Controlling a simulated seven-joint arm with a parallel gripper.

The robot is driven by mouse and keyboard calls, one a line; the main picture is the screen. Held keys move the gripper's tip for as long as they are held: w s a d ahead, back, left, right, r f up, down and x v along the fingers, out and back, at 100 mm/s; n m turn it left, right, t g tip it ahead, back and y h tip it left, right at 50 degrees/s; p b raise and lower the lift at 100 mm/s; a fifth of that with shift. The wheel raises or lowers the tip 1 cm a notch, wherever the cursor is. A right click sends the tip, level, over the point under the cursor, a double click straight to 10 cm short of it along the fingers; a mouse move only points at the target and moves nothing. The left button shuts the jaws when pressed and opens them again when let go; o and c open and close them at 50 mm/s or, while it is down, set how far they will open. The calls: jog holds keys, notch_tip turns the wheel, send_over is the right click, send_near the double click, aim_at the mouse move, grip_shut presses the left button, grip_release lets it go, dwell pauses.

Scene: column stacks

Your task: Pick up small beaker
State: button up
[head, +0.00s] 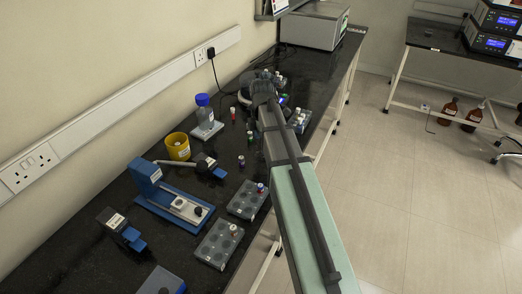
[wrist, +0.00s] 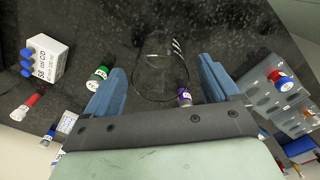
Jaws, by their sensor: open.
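The small beaker (wrist: 162,72) is clear glass with white marks on its side. In the wrist view it shows between the two blue fingers of my gripper (wrist: 161,66), which are apart and empty. A gap shows on each side of the glass; I cannot tell how far below the fingertips it stands. In the head view my arm hides the beaker and most of my gripper.
In the wrist view a green-capped vial (wrist: 100,74) is beside the left finger and a purple-capped vial (wrist: 184,97) near the right one. A red-capped vial (wrist: 30,101), a white box (wrist: 48,57) and a vial rack (wrist: 262,92) lie further out on the dark bench.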

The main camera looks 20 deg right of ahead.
jog(key=shift+a+f, duration=0.1)
jog(key=shift+f, duration=2.35)
jog(key=shift+c, duration=0.4)
jog(key=c, duration=1)
jog(key=shift+r, duration=0.15)
